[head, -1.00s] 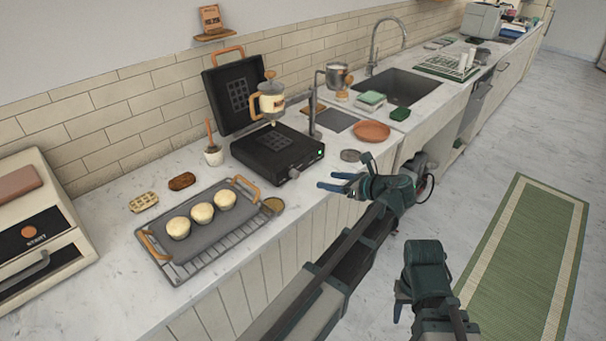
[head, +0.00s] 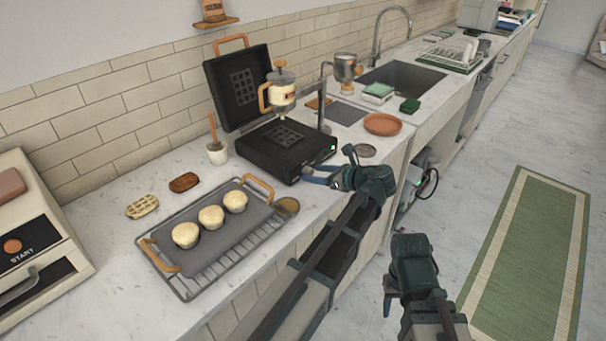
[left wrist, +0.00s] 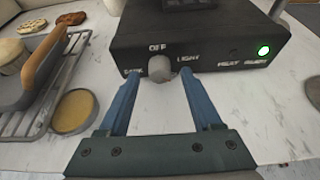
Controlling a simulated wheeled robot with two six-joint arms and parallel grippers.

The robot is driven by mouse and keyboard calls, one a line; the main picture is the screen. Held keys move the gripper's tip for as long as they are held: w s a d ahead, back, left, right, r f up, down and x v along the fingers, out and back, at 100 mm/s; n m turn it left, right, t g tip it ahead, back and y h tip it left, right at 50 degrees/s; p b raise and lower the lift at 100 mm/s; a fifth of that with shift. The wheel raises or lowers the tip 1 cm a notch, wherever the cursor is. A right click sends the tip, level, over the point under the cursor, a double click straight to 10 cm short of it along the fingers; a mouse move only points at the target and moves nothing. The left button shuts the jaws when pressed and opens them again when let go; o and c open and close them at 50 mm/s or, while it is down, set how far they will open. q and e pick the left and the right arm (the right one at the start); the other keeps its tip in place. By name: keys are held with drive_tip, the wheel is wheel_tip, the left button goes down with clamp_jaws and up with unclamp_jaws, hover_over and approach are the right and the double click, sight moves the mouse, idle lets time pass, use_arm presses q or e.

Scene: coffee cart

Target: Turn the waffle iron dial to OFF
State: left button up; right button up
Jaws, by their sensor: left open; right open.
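The black waffle iron (head: 285,150) stands on the counter with its lid (head: 239,88) raised. In the left wrist view its front panel (left wrist: 215,52) shows a grey round dial (left wrist: 159,68) below the word OFF, with LIGHT to its right and a blurred label to its left. I cannot tell where the dial points. A green lamp (left wrist: 263,51) glows at the right of the panel. My left gripper (left wrist: 160,88) is open, its blue fingers either side of the dial and no clear contact. In the head view it (head: 318,175) is at the iron's front. My right gripper (head: 388,300) is open and empty above the floor.
A rack with a tray (head: 205,240) of pale muffins lies left of the iron, beside a small round tin (left wrist: 75,110). A terracotta plate (head: 382,124) and a dark disc (head: 365,151) lie to the right.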

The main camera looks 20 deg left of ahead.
use_arm(q)
drive_tip(key=shift+w+a+f, duration=0.15)
drive_tip(key=shift+a, duration=0.2)
use_arm(e)
drive_tip(key=shift+a+f, duration=0.15)
drive_tip(key=shift+a, duration=0.1)
use_arm(q)
clamp_jaws()
drive_tip(key=shift+s+n+t, duration=0.25)
drive_tip(key=shift+n+t, duration=0.45)
drive_tip(key=shift+n, duration=0.3)
drive_tip(key=shift+f+n+t+h+b, duration=0.1)
drive_tip(key=shift+n+t+h+b, duration=0.2)
drive_tip(key=shift+n+t+b, duration=0.8)
use_arm(e)
drive_tip(key=shift+f+p, duration=0.3)
drive_tip(key=shift+f, duration=0.5)
use_arm(q)
drive_tip(key=shift+n, duration=0.3)
